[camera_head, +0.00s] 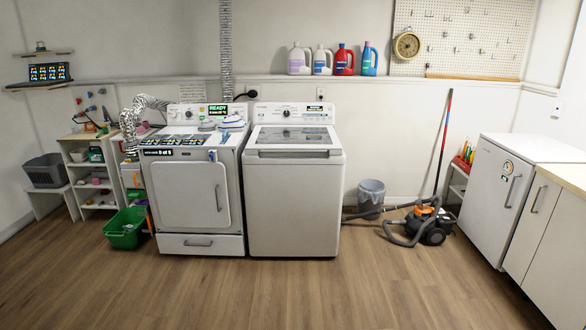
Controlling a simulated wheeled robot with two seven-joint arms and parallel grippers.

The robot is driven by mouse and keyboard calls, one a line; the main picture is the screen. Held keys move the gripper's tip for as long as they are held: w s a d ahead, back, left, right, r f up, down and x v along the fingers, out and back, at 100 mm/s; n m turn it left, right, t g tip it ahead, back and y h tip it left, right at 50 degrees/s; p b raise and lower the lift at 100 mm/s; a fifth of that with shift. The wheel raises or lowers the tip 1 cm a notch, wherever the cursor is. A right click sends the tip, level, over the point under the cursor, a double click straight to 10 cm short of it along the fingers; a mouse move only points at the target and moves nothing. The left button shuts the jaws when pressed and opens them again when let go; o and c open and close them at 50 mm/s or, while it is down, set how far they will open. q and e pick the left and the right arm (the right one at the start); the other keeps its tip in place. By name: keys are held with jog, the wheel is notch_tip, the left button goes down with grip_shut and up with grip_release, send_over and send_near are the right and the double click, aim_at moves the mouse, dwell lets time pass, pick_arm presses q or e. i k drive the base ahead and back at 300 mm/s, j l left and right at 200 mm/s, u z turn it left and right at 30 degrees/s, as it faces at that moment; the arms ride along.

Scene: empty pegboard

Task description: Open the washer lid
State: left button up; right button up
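The white top-loading washer (294,200) stands against the back wall, right of the front-loading dryer (189,195). The washer lid (294,136) lies flat and shut on its top, with a dark glass panel and a grey front edge (293,154). A control panel with a dark knob and a small display rises behind the lid. Neither of my grippers shows in the head view.
Wooden floor in front of the washer is clear. A grey bin (371,197) and a vacuum cleaner (430,224) with its hose stand to the right. A green basket (126,228) sits at left. White cabinets (498,190) line the right side.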

aim_at(266, 138)
jog(key=i, duration=3.4)
